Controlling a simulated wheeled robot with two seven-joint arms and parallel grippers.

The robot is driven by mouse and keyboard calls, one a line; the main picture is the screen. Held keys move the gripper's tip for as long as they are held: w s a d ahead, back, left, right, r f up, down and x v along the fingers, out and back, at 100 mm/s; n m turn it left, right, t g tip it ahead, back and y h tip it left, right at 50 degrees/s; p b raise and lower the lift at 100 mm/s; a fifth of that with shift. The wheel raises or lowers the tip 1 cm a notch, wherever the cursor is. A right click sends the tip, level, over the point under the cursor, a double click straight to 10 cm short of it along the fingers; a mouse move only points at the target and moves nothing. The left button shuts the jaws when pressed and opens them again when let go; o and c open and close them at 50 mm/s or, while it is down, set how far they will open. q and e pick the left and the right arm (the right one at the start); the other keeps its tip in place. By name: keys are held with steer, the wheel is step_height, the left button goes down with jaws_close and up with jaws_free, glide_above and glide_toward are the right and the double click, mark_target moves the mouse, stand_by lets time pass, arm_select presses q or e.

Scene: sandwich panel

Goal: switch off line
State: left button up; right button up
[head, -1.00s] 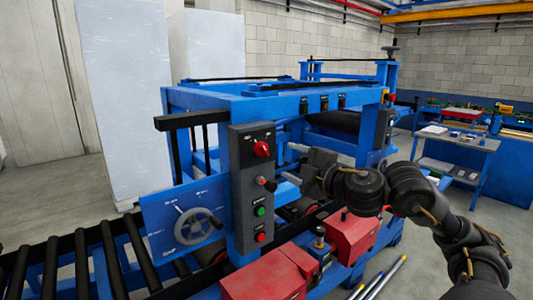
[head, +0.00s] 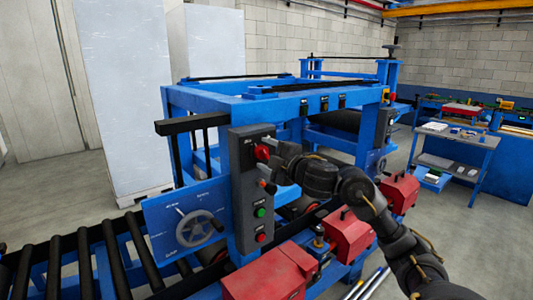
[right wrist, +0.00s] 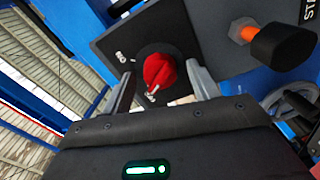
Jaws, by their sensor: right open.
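The grey control panel (head: 243,180) stands on the blue machine frame. Near its top is a red rotary knob (head: 261,152) on a dark square plate. My right gripper (head: 270,160) is right in front of this knob, partly covering it. In the right wrist view the red knob (right wrist: 158,71) lies between the two open fingers, with a finger on each side. I cannot tell whether either finger touches it. Below the knob on the panel are an orange-and-black selector (head: 268,186), a green button (head: 260,212) and a red button (head: 260,237). My left gripper is not in view.
A handwheel (head: 200,228) on a blue plate sits left of the panel, above the roller conveyor (head: 75,262). Red boxes (head: 268,275) stand below the panel. The selector (right wrist: 283,43) sticks out close beside my right gripper. A blue table (head: 455,150) stands at the back right.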

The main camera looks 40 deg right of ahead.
steer(key=shift+w, duration=0.1)
steer(key=c, duration=1)
steer(key=shift+o, duration=0.2)
steer(key=shift+f+n+b, duration=0.2)
steer(key=shift+n+b, duration=0.65)
steer(key=shift+n, duration=0.05)
steer(key=shift+r+n, duration=0.15)
steer(key=shift+n, duration=0.55)
steer(key=o, duration=1)
steer(key=shift+c, duration=0.2)
steer(key=s+b, duration=0.4)
steer(key=s, duration=0.6)
steer(key=shift+s+b, duration=0.3)
steer(key=shift+s, duration=0.1)
